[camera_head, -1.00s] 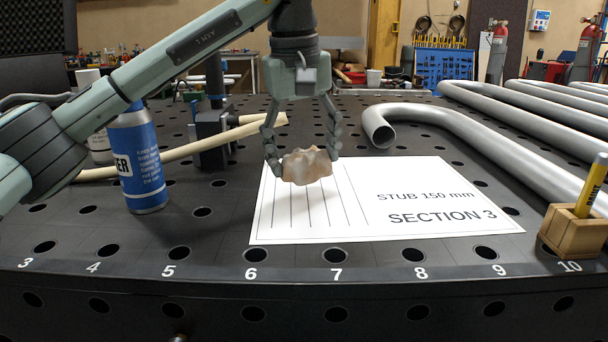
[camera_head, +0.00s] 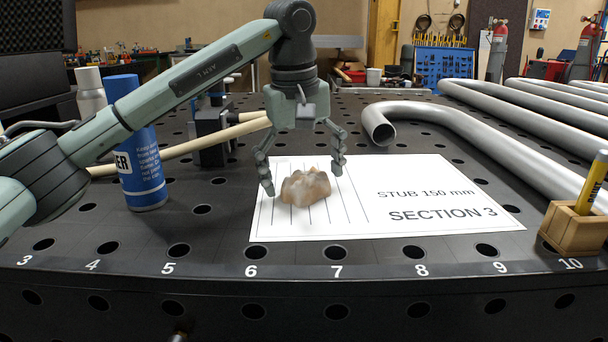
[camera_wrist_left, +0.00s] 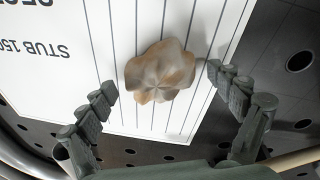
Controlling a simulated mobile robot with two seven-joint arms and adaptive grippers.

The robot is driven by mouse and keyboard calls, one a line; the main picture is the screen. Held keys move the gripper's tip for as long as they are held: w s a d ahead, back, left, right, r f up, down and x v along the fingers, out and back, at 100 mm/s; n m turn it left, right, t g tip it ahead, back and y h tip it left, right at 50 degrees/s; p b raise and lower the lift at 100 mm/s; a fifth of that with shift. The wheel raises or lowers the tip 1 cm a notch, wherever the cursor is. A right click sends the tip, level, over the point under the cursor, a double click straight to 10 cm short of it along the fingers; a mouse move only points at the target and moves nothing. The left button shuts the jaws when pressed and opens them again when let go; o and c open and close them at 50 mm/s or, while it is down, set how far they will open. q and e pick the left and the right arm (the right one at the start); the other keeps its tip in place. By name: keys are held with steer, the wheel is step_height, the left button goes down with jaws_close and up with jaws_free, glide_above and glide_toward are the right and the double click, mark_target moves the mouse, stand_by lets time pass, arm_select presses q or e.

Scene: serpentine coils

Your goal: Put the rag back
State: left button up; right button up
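The rag (camera_head: 305,188), a crumpled beige-brown bundle, lies on the lined left part of the white sheet marked "STUB 150 mm SECTION 3" (camera_head: 440,170). My left gripper (camera_head: 305,180) is open, its fingers spread above and just behind the rag, not holding it. In the left wrist view the rag (camera_wrist_left: 160,72) sits beyond and between the two open fingertips (camera_wrist_left: 162,85), with gaps on both sides. My right gripper is in neither view.
A blue can (camera_head: 138,150) and a paler can (camera_head: 90,95) stand at left. Bent grey pipes (camera_head: 450,125) lie at the right and back. The perforated table's front strip is clear.

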mark_target(299, 177)
arm_select(q)
steer(key=shift+r, duration=0.1)
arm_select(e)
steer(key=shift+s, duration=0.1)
arm_select(q)
steer(key=shift+r, duration=0.25)
step_height(299, 177, up, 12)
steer(key=s+p, duration=0.1)
steer(key=shift+s+a+f, duration=0.25)
steer(key=shift+s+a, duration=0.05)
steer(key=shift+a, duration=0.15)
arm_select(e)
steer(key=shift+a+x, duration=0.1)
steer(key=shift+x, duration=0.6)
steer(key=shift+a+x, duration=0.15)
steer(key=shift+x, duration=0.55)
